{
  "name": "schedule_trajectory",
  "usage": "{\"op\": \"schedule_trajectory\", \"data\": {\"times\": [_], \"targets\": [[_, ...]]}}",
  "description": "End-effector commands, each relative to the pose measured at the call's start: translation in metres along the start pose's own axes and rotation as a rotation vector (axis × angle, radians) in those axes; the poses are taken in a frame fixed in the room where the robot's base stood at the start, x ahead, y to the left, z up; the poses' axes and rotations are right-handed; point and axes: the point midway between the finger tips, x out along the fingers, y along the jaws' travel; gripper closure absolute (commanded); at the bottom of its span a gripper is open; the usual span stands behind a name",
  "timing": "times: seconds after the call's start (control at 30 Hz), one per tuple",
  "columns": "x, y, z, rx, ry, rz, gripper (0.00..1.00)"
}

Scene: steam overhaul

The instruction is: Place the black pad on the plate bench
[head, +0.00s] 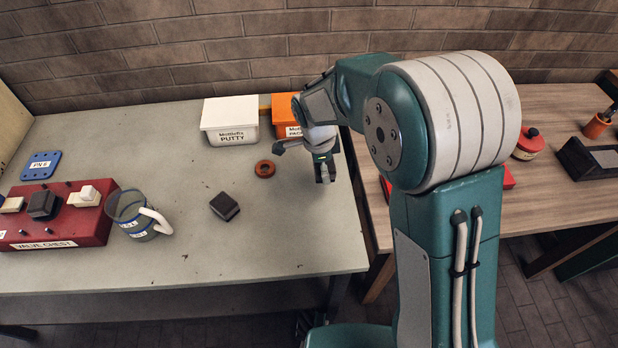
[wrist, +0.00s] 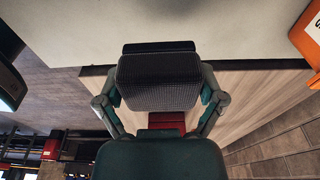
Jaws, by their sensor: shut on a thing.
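My gripper (head: 323,170) hangs above the right part of the grey-topped bench (head: 290,235), near its right edge. In the wrist view my gripper (wrist: 160,98) is shut on a black pad (wrist: 158,75) with a finely textured face, one finger on each side. In the head view the held pad is hard to make out against the dark gripper. Another dark block (head: 225,206) lies apart on the grey bench. I cannot tell from a label which bench is the plate bench; a blue plate (head: 41,166) lies on the grey one.
A red valve chest (head: 60,240) with blocks and a clear mug (head: 133,215) stand at the left. A white putty box (head: 230,120), an orange box (head: 285,112) and a brown ring (head: 265,168) are near the gripper. A wooden bench (head: 560,130) is at right. The grey front-middle is clear.

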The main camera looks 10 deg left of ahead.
Motion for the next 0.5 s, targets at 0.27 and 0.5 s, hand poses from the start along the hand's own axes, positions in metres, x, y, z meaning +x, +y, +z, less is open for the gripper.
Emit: {"op": "schedule_trajectory", "data": {"times": [0.27,0.5], "targets": [[0.034,-0.021,0.031,-0.002,0.002,0.001,0.66],[0.056,-0.024,0.039,-0.001,0.003,0.005,0.66]]}}
